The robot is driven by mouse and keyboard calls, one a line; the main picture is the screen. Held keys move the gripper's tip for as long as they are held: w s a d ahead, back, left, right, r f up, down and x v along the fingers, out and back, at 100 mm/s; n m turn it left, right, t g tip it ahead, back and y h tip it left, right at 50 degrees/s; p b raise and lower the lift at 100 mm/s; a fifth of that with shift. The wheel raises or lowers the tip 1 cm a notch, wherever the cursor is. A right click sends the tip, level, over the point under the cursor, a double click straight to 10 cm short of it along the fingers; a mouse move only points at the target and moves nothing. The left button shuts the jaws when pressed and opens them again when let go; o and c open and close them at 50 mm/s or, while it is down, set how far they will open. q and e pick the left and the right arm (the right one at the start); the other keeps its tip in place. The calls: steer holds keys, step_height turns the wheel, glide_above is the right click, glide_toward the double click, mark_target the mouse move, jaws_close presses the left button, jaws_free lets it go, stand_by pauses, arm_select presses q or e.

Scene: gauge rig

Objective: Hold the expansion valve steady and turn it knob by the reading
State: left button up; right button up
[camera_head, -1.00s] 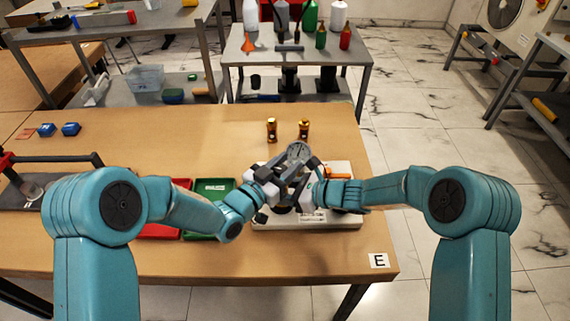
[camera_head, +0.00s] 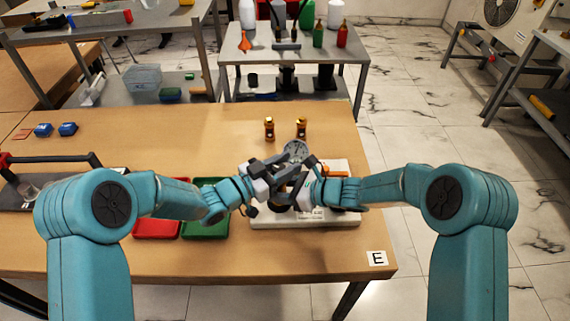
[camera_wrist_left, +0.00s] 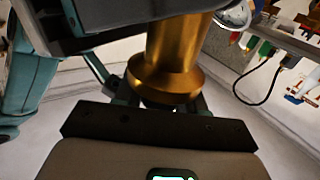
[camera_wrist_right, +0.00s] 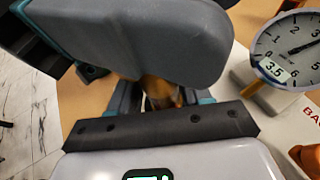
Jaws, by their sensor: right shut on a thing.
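The gauge (camera_head: 296,152) stands on the pale rig base (camera_head: 335,217); in the right wrist view its dial (camera_wrist_right: 292,46) has a small display that seems to read 3.5. My right gripper (camera_head: 303,186) is shut on the brass expansion valve (camera_wrist_right: 160,90), mostly hidden behind a grey finger. My left gripper (camera_head: 277,177) is at the rig from the left, its jaws apparently spread. In the left wrist view a flared brass part (camera_wrist_left: 170,70) is close in front of it; I cannot tell whether they touch. The knob cannot be picked out clearly.
Two brass fittings (camera_head: 269,129) (camera_head: 301,128) stand behind the rig. A red tray (camera_head: 157,229) and a green tray (camera_head: 205,229) lie left of it. An orange part (camera_head: 337,174) is on the base's right side.

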arm_select(q)
steer(key=o, duration=0.4)
steer(key=shift+c, duration=0.2)
steer(key=v, duration=1.2)
arm_select(e)
steer(key=o, duration=1.3)
